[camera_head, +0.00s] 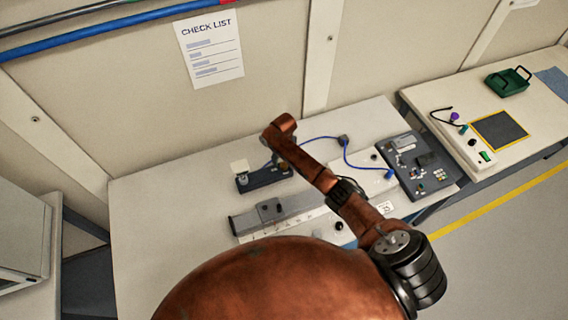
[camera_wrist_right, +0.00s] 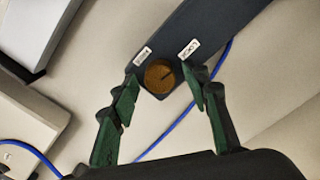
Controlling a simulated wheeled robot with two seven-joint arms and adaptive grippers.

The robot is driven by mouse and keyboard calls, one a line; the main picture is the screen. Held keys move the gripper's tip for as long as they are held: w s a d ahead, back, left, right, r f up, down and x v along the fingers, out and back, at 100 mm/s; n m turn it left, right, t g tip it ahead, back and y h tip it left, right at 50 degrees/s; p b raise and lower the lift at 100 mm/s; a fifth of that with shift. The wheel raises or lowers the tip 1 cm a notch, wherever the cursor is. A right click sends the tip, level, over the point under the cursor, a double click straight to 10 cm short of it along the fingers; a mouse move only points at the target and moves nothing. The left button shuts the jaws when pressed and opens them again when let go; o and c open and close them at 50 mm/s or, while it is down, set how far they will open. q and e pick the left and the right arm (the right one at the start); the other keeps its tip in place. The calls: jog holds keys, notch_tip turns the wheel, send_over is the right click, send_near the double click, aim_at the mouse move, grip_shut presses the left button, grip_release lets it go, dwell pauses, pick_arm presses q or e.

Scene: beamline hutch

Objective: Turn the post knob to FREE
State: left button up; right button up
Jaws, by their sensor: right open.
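The post knob (camera_wrist_right: 160,76) is a round brass disc with a dark line, on a dark post base (camera_wrist_right: 205,35) in the right wrist view. The line points up and right, roughly toward the LOCK label (camera_wrist_right: 190,48). A second white label (camera_wrist_right: 142,58) sits on the other side; its print is too small to read surely. My right gripper (camera_wrist_right: 161,86) is open, with one green-padded finger on each side of the knob and gaps visible. In the head view the dark base (camera_head: 262,180) lies under my right forearm, which mostly hides the gripper. My left gripper is not in view.
A grey rail (camera_head: 250,219) lies in front of the base. A blue cable (camera_head: 345,152) runs behind to the right. A dark panel (camera_head: 418,165) stands at the table's right. The table's left part (camera_head: 160,235) is clear.

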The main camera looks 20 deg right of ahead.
jog(key=c, duration=1.2)
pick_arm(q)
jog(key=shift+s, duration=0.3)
pick_arm(e)
jog(key=shift+o, duration=0.2)
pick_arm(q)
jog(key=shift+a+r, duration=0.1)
pick_arm(e)
jog(key=shift+r+n+p, duration=0.15)
jog(key=shift+n+p, duration=1.15)
jog(key=shift+n, duration=0.2)
jog(key=n+p, duration=0.2)
jog(key=n, duration=0.2)
jog(key=shift+a, duration=0.1)
jog(key=n+p, duration=0.1)
jog(key=n, duration=0.4)
jog(key=shift+n, duration=0.4)
jog(key=n, duration=0.3)
jog(key=shift+n+p, duration=0.3)
jog(key=shift+p, duration=0.1)
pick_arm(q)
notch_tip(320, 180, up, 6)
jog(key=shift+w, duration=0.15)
pick_arm(e)
jog(key=shift+s+n, duration=0.1)
jog(key=shift+n, duration=1.1)
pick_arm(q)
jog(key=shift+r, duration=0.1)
pick_arm(e)
jog(key=shift+n, duration=0.3)
